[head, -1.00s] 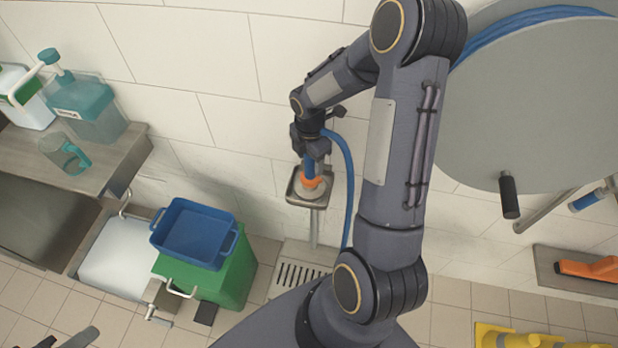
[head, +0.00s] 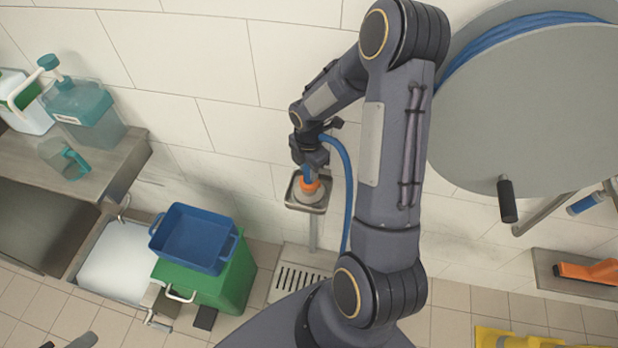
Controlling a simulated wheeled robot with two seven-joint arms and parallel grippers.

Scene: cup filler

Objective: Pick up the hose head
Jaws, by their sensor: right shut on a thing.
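The hose head (head: 308,182) is blue with an orange collar and stands upright in a small metal wall holder (head: 292,200). A blue hose (head: 347,185) runs from its top, loops to the right and hangs down. My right gripper (head: 309,166) comes down from above and is shut on the upper part of the hose head. Its fingers partly hide the blue body. A dark grey part at the bottom left edge looks like my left gripper (head: 84,341); it is mostly cut off.
A hose reel (head: 540,110) with a crank stands at the right. A blue tray (head: 192,238) sits on a green bin (head: 236,285) at the left. Jugs stand on a steel counter (head: 110,165). A floor drain (head: 297,278) lies below the holder.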

